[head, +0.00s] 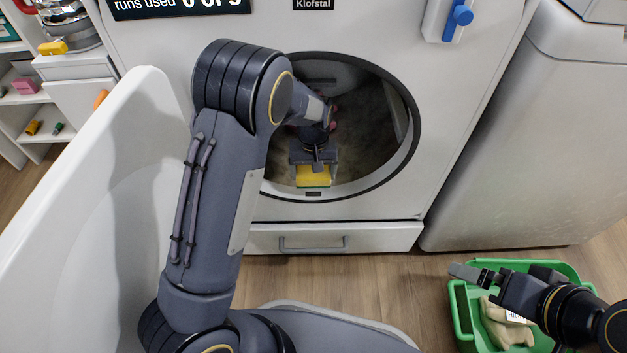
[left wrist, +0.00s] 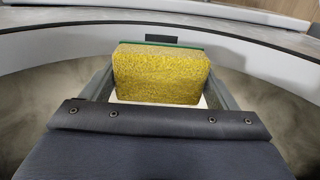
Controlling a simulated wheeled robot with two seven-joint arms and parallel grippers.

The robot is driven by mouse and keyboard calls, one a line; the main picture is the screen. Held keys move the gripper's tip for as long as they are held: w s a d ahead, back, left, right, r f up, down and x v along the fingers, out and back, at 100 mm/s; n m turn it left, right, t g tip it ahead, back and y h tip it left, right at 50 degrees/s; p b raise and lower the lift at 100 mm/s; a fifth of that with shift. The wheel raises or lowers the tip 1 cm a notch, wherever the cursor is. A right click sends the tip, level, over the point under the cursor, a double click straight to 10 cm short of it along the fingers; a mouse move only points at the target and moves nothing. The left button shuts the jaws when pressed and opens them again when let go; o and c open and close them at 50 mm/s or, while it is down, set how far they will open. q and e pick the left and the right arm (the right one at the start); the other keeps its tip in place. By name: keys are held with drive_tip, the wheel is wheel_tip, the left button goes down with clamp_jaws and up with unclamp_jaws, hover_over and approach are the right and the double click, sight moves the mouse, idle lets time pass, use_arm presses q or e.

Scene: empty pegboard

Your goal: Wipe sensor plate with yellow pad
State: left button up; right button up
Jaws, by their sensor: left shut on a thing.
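My left gripper (head: 313,168) reaches into the round opening of the white washing machine (head: 385,210). It is shut on the yellow pad (head: 313,177), which has a green layer along one edge. In the left wrist view the pad (left wrist: 160,75) sits between the two fingers, near the opening's rim. A pale surface (left wrist: 121,98) shows beside and below the pad; I cannot tell if it is the sensor plate, or if the pad touches it. A small dark rectangle (head: 313,194) is on the lower rim. My right gripper (head: 478,274) is over the green crate, its jaw gap unclear.
The green crate (head: 462,315) stands on the floor at the lower right with a beige cloth-like item (head: 503,328) in it. A white tub-like shell (head: 120,130) is at the left. A closed drawer (head: 380,237) lies under the opening. Blue-knobbed hardware (head: 460,15) is at the upper right.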

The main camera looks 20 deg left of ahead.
use_arm(q)
drive_tip(key=w+a, duration=0.2)
drive_tip(key=w, duration=0.6)
drive_tip(key=shift+s+a+f+b, duration=0.1)
drive_tip(key=shift+f+b, duration=1)
drive_tip(key=shift+f, duration=1)
drive_tip(key=shift+s+f+b, duration=0.1)
drive_tip(key=shift+f+b, duration=1)
drive_tip(key=shift+f, duration=0.95)
drive_tip(key=shift+f, duration=0.35)
drive_tip(key=shift+s+d+p, duration=0.2)
drive_tip(key=shift+s+d, duration=0.05)
drive_tip(key=shift+s, duration=0.6)
drive_tip(key=shift+s+d+p, duration=0.2)
drive_tip(key=shift+s+d, duration=0.05)
drive_tip(key=shift+s, duration=0.6)
drive_tip(key=shift+w, duration=0.1)
drive_tip(key=shift+w+a, duration=0.25)
drive_tip(key=shift+w, duration=0.65)
drive_tip(key=shift+w+a, duration=0.3)
drive_tip(key=shift+w, duration=0.55)
drive_tip(key=shift+w+a, duration=0.25)
drive_tip(key=shift+w, duration=0.65)
